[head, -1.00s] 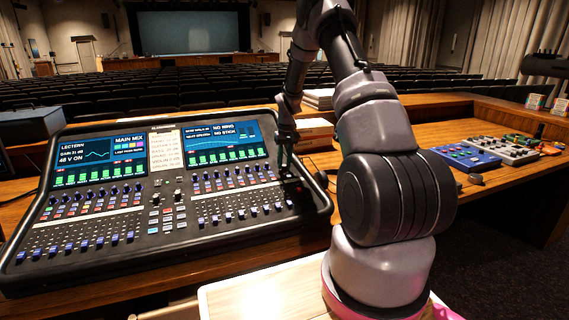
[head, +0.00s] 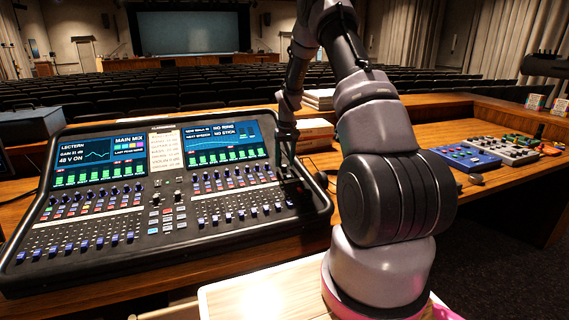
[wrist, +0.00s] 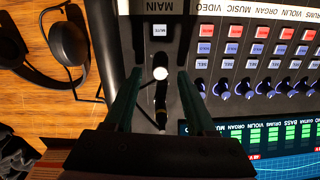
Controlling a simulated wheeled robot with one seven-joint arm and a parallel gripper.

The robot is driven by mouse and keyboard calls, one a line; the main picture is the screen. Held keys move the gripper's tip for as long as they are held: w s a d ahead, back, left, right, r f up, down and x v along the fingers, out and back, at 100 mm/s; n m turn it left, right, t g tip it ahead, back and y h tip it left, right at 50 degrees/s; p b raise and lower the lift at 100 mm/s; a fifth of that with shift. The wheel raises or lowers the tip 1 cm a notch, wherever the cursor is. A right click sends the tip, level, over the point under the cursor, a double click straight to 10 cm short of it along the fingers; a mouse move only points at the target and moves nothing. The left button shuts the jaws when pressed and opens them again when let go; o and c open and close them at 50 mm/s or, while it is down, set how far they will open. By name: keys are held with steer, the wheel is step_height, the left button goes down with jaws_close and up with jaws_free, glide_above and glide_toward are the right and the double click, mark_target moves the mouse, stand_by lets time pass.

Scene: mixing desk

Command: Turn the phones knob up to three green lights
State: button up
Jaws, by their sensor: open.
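My gripper (wrist: 159,78) is open in the wrist view, its two teal fingers pointing down at the mixing desk. A round knob with a pale, bright top (wrist: 160,73) sits between the fingers, with a visible gap on either side. It is on the dark strip beside the "MAIN" label, below a white MUTE button (wrist: 159,30). No phones label is readable, and I see no green lights beside this knob. In the head view my gripper (head: 297,180) is over the right end of the mixing desk (head: 318,205); its fingertips are small and dark there.
Headphones (wrist: 68,42) lie on the wooden table just beyond the desk's edge. A row of dark knobs (wrist: 248,93) and lit buttons is close to one finger. The desk's screen (head: 222,143) stands behind. A blue box (head: 465,157) is farther right.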

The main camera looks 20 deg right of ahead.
step_height(320, 180, up, 10)
steer(key=shift+s+d+f, duration=0.15)
steer(key=shift+s+d, duration=0.1)
stand_by(0.4)
steer(key=s+a+r+m+t, duration=0.1)
steer(key=s+a+r+t, duration=0.15)
steer(key=s+r, duration=0.6)
steer(key=s+a+r+t, duration=0.1)
steer(key=s+a+r, duration=0.35)
steer(key=r, duration=0.65)
steer(key=s+a+r+m+t, duration=0.1)
steer(key=s+a+r, duration=0.1)
steer(key=s, duration=0.9)
steer(key=s+a+r+m+t+y, duration=0.1)
steer(key=s+r, duration=0.3)
steer(key=s, duration=0.8)
steer(key=shift+a+t, duration=0.55)
steer(key=shift+a, duration=0.3)
